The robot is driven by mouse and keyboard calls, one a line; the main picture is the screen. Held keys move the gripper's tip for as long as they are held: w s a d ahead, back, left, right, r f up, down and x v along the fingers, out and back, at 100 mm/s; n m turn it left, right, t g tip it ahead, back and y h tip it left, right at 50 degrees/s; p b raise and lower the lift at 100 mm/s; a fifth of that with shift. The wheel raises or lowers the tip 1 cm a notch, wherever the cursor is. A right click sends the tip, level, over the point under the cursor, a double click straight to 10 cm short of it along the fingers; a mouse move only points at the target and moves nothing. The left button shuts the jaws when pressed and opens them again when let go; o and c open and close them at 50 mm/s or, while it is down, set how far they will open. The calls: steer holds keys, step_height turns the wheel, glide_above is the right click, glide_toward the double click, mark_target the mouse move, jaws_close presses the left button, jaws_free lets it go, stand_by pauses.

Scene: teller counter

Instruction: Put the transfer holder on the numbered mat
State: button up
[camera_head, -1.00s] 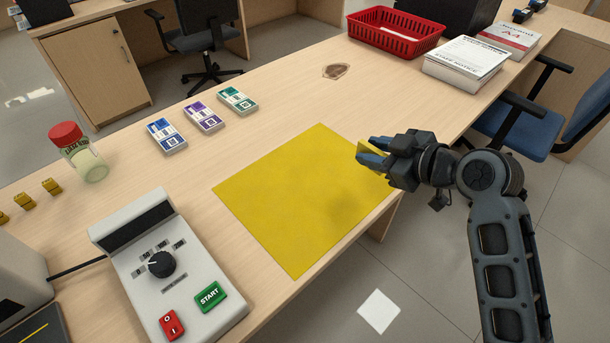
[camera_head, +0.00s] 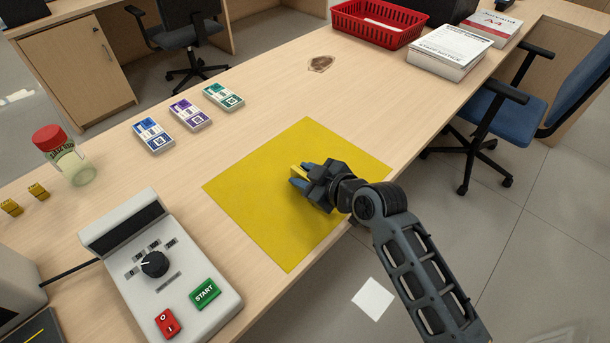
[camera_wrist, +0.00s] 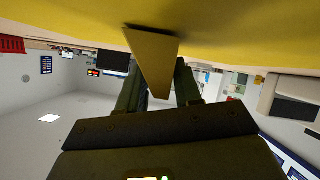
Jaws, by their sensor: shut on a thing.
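A flat yellow mat (camera_head: 245,205) lies on the counter near its front edge; I can make out no number on it. My gripper (camera_head: 299,180) is over the right part of the mat, shut on a small yellow piece (camera_head: 297,171), which I take for the transfer holder. Its colour blends with the mat, and the fingers hide much of it. In the wrist view the holder (camera_wrist: 153,62) is a tapered yellow wedge between the fingers, close to the mat (camera_wrist: 220,28). I cannot tell whether it touches the mat.
A grey control box (camera_head: 165,265) with dial and buttons stands left of the mat. Three card stacks (camera_head: 188,114) lie behind it, and a red-capped jar (camera_head: 65,155) is far left. A red basket (camera_head: 378,25) and papers (camera_head: 450,52) are at the back right.

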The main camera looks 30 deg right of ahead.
steer(key=shift+f, duration=0.2)
steer(key=o, duration=1.1)
steer(key=shift+r, duration=0.1)
steer(key=v, duration=1.2)
